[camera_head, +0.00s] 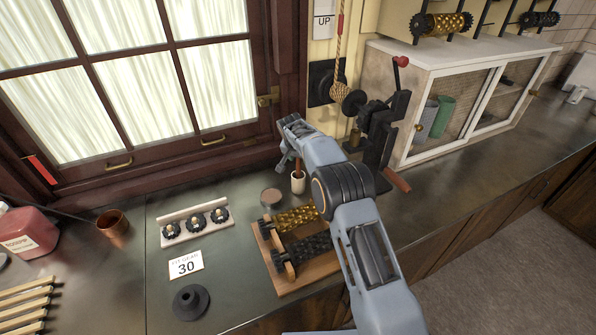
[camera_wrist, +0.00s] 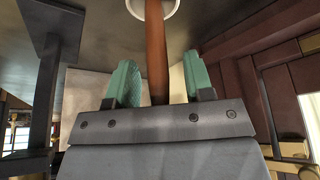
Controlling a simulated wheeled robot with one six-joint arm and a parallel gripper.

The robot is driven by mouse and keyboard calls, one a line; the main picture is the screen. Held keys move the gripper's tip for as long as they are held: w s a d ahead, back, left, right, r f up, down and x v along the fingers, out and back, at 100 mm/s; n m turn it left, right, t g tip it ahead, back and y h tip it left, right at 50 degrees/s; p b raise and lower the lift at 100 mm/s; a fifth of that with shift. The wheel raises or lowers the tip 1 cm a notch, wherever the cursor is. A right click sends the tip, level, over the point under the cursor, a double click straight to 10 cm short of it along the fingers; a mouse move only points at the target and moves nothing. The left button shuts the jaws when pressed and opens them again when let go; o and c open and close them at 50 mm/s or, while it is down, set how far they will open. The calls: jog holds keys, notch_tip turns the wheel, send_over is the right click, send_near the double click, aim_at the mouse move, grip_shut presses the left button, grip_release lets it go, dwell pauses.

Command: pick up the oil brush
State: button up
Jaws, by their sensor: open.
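The oil brush shows as a reddish-brown wooden handle (camera_head: 298,170) standing in a small white cup (camera_head: 298,184) on the counter. In the wrist view the handle (camera_wrist: 155,45) runs from the white cup rim (camera_wrist: 176,12) down between my green fingers. The brush's lower end is hidden in the cup. My gripper (camera_head: 287,160) is over the cup, beside the handle in the head view. In the wrist view my gripper (camera_wrist: 160,80) is open, with one finger on each side of the handle and visible gaps to both.
A wooden board with gold and black rollers (camera_head: 297,217) lies in front. A dark hand-cranked press (camera_head: 382,130) stands close on the right. A gear rack (camera_head: 196,226) and a "30" card (camera_head: 186,265) are left.

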grip_shut()
dwell(0.3)
